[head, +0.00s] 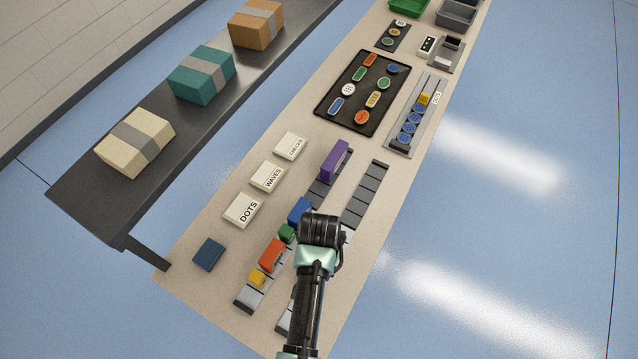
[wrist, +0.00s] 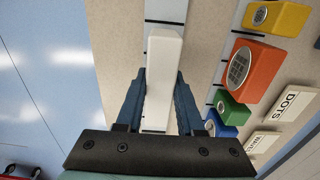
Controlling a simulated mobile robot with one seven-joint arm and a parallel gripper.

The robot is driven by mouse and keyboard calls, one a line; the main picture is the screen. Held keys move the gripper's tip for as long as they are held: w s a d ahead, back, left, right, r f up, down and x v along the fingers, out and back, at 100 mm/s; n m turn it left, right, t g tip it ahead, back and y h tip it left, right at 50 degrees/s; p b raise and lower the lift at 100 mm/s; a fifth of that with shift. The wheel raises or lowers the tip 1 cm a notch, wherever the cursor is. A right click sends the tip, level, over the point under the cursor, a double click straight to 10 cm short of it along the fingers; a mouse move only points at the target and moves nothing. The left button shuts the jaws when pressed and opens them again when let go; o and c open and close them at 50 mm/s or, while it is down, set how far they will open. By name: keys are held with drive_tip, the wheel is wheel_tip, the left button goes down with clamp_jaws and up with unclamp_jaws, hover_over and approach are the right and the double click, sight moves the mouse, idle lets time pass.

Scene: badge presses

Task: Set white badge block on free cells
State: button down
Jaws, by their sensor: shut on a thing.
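My gripper (wrist: 160,84) is shut on the long white badge block (wrist: 163,58), one blue finger on each side. The block lines up lengthwise with a strip of cells (wrist: 165,10) below it; whether it touches the strip I cannot tell. In the head view my gripper (head: 321,240) is over the right-hand strip (head: 367,183) and hides most of the block. Dark cells of this strip are bare at its far end. The left-hand strip (head: 247,300) carries yellow (head: 257,278), orange (head: 271,253), green (head: 287,233), blue (head: 299,210) and purple (head: 336,160) blocks.
Cards reading DOTS (head: 243,211), WAVES (head: 267,177) and CHECKS (head: 290,146) lie left of the strips, near a dark blue block (head: 209,254). A black tray of badges (head: 322,112) and a grey rack (head: 396,149) lie beyond. A dark bench (head: 80,195) holds parcels.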

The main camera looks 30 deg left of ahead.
drive_tip(key=shift+f, duration=0.45)
idle(0.4)
drive_tip(key=shift+c, duration=2.2)
unclamp_jaws()
drive_tip(key=shift+r, duration=0.1)
drive_tip(key=shift+r+p, duration=5.4)
drive_tip(key=shift+p, duration=0.15)
